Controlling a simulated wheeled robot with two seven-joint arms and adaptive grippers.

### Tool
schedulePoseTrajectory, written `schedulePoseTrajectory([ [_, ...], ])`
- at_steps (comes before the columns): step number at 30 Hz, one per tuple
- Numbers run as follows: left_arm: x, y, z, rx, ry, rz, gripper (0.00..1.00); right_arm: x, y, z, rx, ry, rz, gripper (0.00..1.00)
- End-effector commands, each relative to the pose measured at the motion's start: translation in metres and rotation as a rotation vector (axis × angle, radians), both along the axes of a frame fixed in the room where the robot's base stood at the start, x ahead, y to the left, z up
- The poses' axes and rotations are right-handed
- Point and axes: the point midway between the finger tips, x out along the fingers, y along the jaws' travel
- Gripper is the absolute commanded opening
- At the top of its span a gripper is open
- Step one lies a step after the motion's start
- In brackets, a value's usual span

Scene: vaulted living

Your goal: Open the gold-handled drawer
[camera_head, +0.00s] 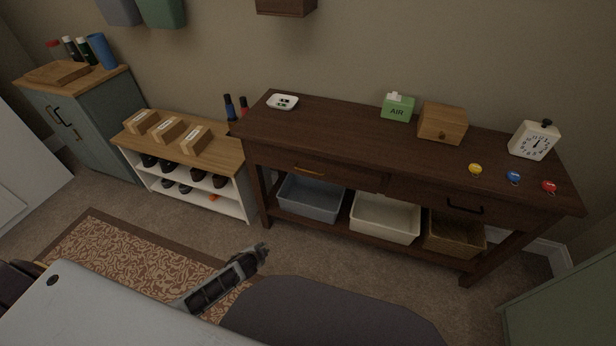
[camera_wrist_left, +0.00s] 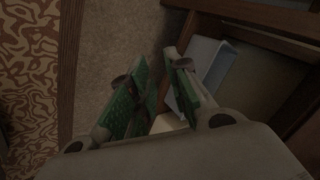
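The gold-handled drawer (camera_head: 331,178) is the left drawer under the top of the dark wooden console table (camera_head: 345,132). Its gold handle (camera_head: 309,171) is a horizontal bar, and the drawer front looks flush with the table. My left gripper (camera_head: 264,249) is low in front of the table, left of and below the handle in the picture, apart from it. In the left wrist view the left gripper (camera_wrist_left: 162,62) shows green-padded fingers apart with nothing between them. The handle is not clear in that view. My right gripper is not in view.
A second drawer with a black handle (camera_head: 465,206) is at the right. A blue-grey bin (camera_head: 310,198), a white bin (camera_head: 384,219) and a brown basket (camera_head: 455,236) sit on the lower shelf. A shoe rack (camera_head: 246,190) stands left.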

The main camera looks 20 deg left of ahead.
Motion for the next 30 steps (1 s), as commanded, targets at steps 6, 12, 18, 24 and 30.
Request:
schedulePoseTrajectory([
  [6, 0.058, -0.015, 0.052, 0.102, -0.127, -0.121, 0.18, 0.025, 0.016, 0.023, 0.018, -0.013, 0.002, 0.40],
  [12, 0.096, -0.036, 0.106, 0.195, -0.244, -0.222, 0.18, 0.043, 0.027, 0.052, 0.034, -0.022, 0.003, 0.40],
  [18, 0.120, -0.061, 0.161, 0.288, -0.362, -0.310, 0.18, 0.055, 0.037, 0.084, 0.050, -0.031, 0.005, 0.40],
  [24, 0.131, -0.088, 0.216, 0.378, -0.480, -0.388, 0.18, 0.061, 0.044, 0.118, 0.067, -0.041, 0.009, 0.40],
  [30, 0.131, -0.110, 0.258, 0.443, -0.571, -0.439, 0.18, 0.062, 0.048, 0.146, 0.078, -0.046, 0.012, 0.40],
])
